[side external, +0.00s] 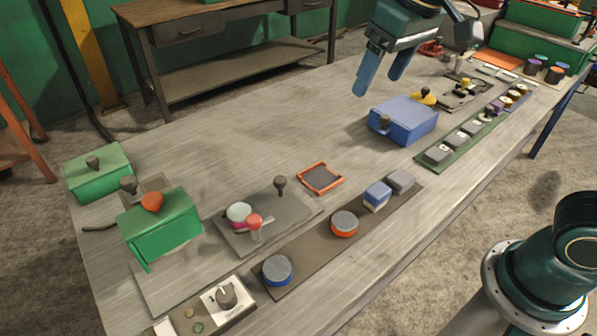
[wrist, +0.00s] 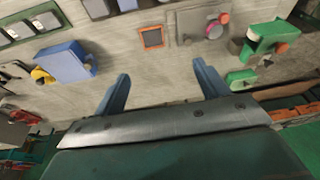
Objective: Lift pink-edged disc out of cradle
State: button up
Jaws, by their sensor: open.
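The pink-edged disc (side external: 238,213) has a pale top and a strip of pink at its lower edge. It sits on a grey plate (side external: 290,215) beside a red round knob (side external: 254,220); the cradle's shape around it is hard to make out. In the wrist view the disc (wrist: 213,31) is small, near the top right. My gripper (side external: 376,84) is open and empty, high above the far side of the table, well away from the disc. Its two fingers, widely apart, also show in the wrist view (wrist: 161,72).
A dark upright knob (side external: 280,184) stands on the same plate. An orange-framed square (side external: 321,178) lies just beyond it. Green boxes (side external: 160,228) stand at the left, a blue box (side external: 403,120) nearer my gripper. A strip with several blocks (side external: 310,250) runs along the front. The table's middle is clear.

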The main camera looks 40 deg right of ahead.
jog(key=w+a+f+g, duration=0.2)
jog(key=w+a+f, duration=0.3)
jog(key=w+a, duration=0.45)
jog(key=g, duration=0.1)
send_over(239, 211)
jog(key=shift+n+h, duration=0.4)
jog(key=shift+a+f, duration=0.1)
jog(key=shift+f, duration=8.75)
jog(key=shift+f, duration=2.6)
jog(key=shift+r, duration=0.1)
jog(key=c, duration=1.4)
